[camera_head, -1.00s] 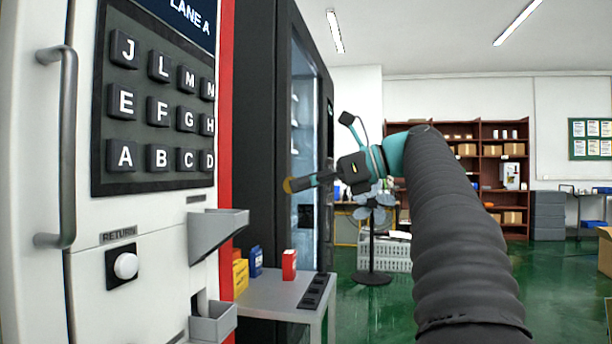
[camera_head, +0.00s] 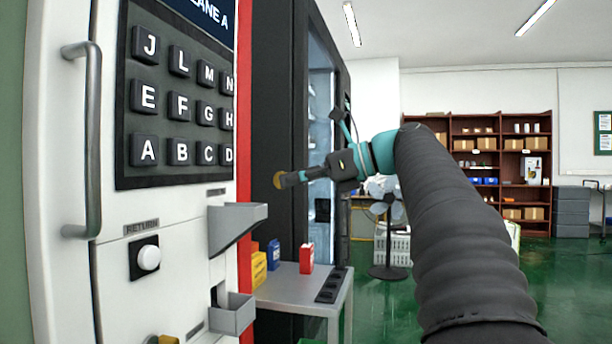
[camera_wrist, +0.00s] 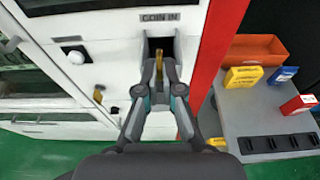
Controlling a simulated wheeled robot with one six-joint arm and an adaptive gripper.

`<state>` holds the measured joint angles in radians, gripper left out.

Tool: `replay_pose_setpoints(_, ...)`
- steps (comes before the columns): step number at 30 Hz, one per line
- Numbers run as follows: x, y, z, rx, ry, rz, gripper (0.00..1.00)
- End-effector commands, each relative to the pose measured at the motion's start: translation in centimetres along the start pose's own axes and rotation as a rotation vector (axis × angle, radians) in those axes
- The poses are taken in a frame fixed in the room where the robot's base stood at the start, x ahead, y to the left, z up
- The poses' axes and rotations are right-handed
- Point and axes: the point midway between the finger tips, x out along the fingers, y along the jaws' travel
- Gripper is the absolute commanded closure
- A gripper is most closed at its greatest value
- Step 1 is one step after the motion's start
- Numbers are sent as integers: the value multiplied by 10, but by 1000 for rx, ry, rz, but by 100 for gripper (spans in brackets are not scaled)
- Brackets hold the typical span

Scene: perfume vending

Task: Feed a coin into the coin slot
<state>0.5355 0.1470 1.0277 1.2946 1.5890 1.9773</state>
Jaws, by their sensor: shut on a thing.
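My gripper (camera_head: 290,179) is shut on a gold coin (camera_head: 279,180) and holds it upright at its fingertips. In the wrist view the coin (camera_wrist: 159,61) stands edge-on between the two fingertips (camera_wrist: 159,78). The coin slot area (camera_wrist: 152,44) is a dark grey-sided recess below the "COIN IN" label (camera_wrist: 159,17). The coin appears in front of this recess; its depth and whether it touches are unclear. In the head view the grey coin chute (camera_head: 236,226) juts from the white machine, with the coin above and right of its tip.
The machine carries a letter keypad (camera_head: 180,110), a white return button (camera_head: 148,258) and a lower grey cup (camera_head: 232,315). A grey side table (camera_head: 290,288) holds yellow, blue and red boxes and an orange tray (camera_wrist: 258,57). A dark glass cabinet (camera_head: 278,120) stands behind.

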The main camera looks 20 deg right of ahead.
Motion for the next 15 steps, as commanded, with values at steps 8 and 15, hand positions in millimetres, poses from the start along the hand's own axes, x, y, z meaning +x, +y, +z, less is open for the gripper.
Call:
replay_pose_setpoints(8, 25, 1, -1, -1, 0, 3, 100)
replay_pose_setpoints(15, 46, 0, -4, 0, 1, 1, 100)
